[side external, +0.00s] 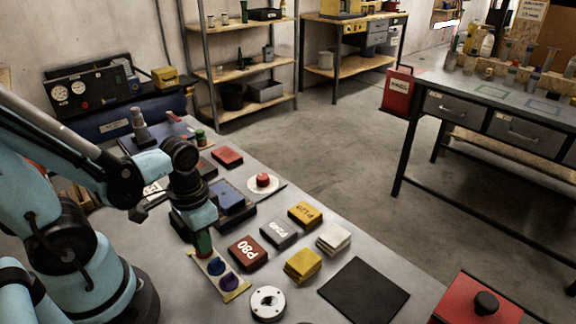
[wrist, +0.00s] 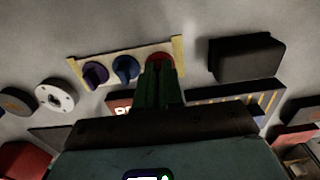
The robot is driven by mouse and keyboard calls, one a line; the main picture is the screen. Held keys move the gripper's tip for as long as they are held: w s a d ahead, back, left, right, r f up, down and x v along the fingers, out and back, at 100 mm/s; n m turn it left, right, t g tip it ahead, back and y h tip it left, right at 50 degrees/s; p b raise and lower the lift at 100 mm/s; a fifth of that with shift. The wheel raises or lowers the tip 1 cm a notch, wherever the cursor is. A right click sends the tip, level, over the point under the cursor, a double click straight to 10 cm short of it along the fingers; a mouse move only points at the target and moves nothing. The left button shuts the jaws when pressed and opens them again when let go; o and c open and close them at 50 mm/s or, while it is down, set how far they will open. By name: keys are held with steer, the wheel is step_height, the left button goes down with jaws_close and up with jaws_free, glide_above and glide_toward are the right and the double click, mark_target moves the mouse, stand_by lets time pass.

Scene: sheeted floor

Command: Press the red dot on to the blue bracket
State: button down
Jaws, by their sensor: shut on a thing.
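My gripper (side external: 203,246) points down at the far end of a cream tray (side external: 240,291) with wooden edges. Its green fingers are shut on the red dot (wrist: 160,59), which shows just beyond the fingertips in the wrist view. I cannot tell whether the dot still touches the tray. A blue disc (side external: 216,266) and a purple disc (side external: 228,281) sit in the tray beside it. A blue block (side external: 229,193) on a dark base stands behind my gripper; I cannot tell whether it is the blue bracket.
A white ring (side external: 268,303) and black mat (side external: 364,291) are nearer the front. A red button (side external: 263,180) on a white plate is behind.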

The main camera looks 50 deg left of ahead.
steer(key=shift+r, duration=1.85)
steer(key=shift+r, duration=0.1)
steer(key=shift+r, duration=1.9)
steer(key=w+a+r, duration=0.3)
steer(key=w+a, duration=0.5)
steer(key=w, duration=0.2)
steer(key=shift+w+a+r, duration=0.15)
steer(key=shift+w+a, duration=0.15)
steer(key=shift+a, duration=0.05)
steer(key=shift+f, duration=2.9)
